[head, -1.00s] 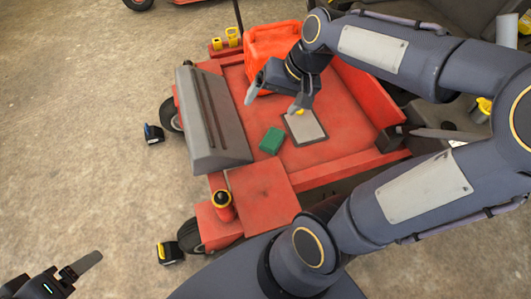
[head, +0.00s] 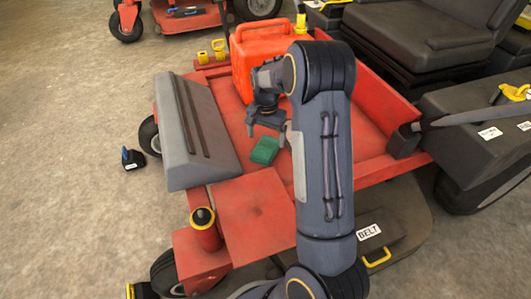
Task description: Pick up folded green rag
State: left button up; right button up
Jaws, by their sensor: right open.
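The folded green rag (head: 265,151) lies flat on the red deck (head: 228,92) of the machine, left of my right arm. My right gripper (head: 266,136) points down just behind and above the rag in the head view. Its two fingers are apart and nothing shows between them. I cannot tell its exact height above the rag. My left gripper is out of view.
An orange-red canister (head: 262,45) stands close behind my right gripper. A grey panel (head: 196,130) rises left of the rag, and a red side wall (head: 379,97) bounds the deck at right. A black seat (head: 420,40) stands at the upper right.

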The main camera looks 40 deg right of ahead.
aim_at(266, 146)
jog(key=f+b, duration=0.1)
jog(key=f, duration=0.1)
jog(key=f+b, duration=0.1)
jog(key=f, duration=0.1)
jog(key=shift+s+a+f+b, duration=0.1)
jog(key=shift+a+f+b, duration=0.1)
jog(key=shift+f+b, duration=0.15)
jog(key=shift+r, duration=0.1)
jog(key=c, duration=1.1)
